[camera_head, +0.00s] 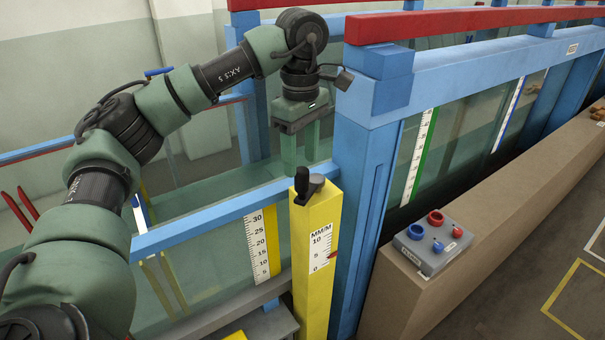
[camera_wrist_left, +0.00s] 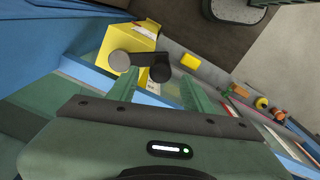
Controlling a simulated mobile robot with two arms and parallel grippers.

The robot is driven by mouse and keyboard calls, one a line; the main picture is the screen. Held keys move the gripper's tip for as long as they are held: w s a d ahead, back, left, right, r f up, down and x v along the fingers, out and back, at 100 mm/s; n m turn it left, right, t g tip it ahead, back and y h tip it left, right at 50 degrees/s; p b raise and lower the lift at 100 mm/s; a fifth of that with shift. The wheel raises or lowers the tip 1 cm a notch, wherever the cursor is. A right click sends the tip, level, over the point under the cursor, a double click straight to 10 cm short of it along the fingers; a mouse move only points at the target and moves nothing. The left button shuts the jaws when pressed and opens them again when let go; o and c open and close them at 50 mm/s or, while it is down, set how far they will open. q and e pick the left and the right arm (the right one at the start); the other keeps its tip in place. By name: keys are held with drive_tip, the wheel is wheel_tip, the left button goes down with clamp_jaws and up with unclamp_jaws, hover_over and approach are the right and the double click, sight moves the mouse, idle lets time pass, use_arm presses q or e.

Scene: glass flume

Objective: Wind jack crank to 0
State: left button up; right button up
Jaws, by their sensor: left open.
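The black jack crank (camera_head: 303,186) sits on top of the yellow jack post (camera_head: 318,215), with its handle standing upright. The post's white MM/M scale (camera_head: 319,248) has a red pointer (camera_head: 332,255) that looks to be between 5 and 0; I cannot read it exactly. My left gripper (camera_head: 301,163) is open and empty, pointing down just above and behind the crank. In the left wrist view, the crank (camera_wrist_left: 148,61) shows beyond and between the green fingers (camera_wrist_left: 158,85), apart from them. My right gripper is not in view.
A blue upright (camera_head: 365,180) stands close right of the post. A blue rail (camera_head: 205,225) and glass wall run left of it. A grey box with red and blue knobs (camera_head: 432,243) sits on the beige ledge (camera_head: 470,225) at right.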

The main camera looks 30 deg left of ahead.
sight(301, 169)
use_arm(q)
drive_tip(key=shift+f+p, duration=0.45)
drive_tip(key=shift+f, duration=2.05)
clamp_jaws()
